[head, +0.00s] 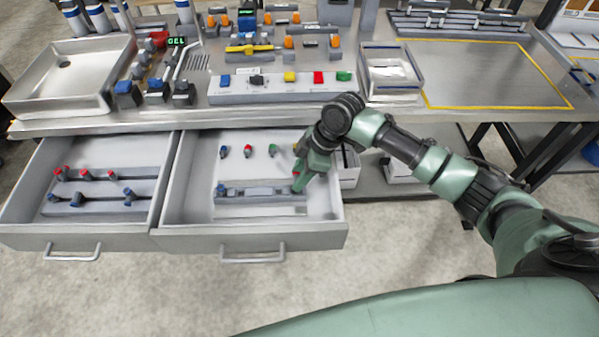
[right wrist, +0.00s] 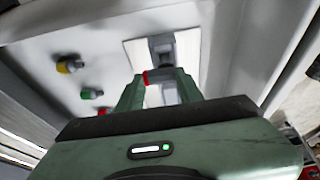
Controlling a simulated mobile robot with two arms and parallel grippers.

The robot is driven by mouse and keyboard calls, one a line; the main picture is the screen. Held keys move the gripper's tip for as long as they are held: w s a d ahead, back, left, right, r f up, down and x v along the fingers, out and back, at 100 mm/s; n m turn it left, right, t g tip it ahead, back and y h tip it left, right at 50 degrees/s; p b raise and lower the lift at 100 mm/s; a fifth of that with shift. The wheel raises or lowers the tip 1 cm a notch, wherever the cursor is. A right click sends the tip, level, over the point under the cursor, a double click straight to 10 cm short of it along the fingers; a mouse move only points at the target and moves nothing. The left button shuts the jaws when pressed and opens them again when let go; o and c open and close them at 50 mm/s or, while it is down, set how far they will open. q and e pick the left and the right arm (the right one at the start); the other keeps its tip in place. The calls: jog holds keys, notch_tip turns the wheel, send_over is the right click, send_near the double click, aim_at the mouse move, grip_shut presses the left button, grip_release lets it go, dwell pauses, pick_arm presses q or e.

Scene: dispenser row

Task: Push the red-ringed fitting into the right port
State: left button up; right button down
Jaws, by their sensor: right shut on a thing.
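My right gripper (head: 300,184) reaches down into the right drawer, at the right end of a grey rail (head: 250,191). In the right wrist view its fingers (right wrist: 160,88) are shut on a pale fitting with a red ring (right wrist: 147,77). The fitting's far end points to a dark opening in a grey block (right wrist: 162,48) on a pale strip. I cannot tell whether it touches or enters that opening. My left gripper is not in view.
Blue (head: 222,152), red (head: 248,151) and green (head: 273,150) pieces lie behind the rail, with a yellow one (right wrist: 70,64). The left drawer (head: 98,226) holds red- and blue-topped parts. Drawer walls surround my gripper closely. The bench (head: 490,75) stands behind.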

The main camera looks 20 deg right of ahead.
jog(key=shift+f, duration=1)
jog(key=c, duration=0.9)
grip_release()
jog(key=shift+o, duration=0.2)
jog(key=b+v, duration=0.1)
jog(key=v, duration=0.6)
jog(key=shift+r, duration=0.4)
jog(key=shift+s+d, duration=0.1)
jog(key=shift+d, duration=0.05)
